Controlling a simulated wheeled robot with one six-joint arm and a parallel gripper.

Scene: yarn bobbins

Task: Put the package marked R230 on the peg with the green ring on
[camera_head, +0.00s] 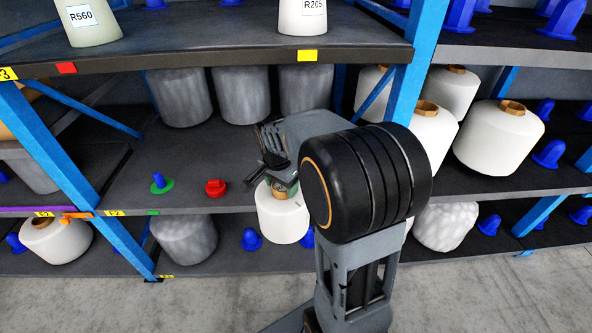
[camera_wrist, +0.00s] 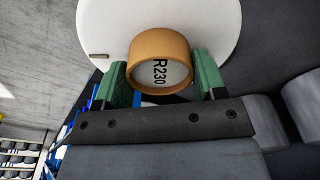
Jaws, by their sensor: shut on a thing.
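The R230 package is a white bobbin (camera_head: 283,218) with a tan core (camera_wrist: 158,52). The mark R230 reads on the core's end in the wrist view. My gripper (camera_wrist: 158,82) has its two green fingers on either side of the core, shut on it. In the head view my gripper (camera_head: 279,187) holds the bobbin at the front edge of the middle shelf. The blue peg with the green ring (camera_head: 160,184) stands on that shelf to the left, with nothing on it. My arm hides part of the shelf to the right.
A red peg (camera_head: 215,188) stands between the green-ringed peg and my gripper. Grey bobbins (camera_head: 241,94) stand at the back of the shelf. The upper shelf (camera_head: 200,55) overhangs, with bobbins R560 (camera_head: 92,25) and R205 (camera_head: 302,18). A blue upright (camera_head: 60,150) stands at left.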

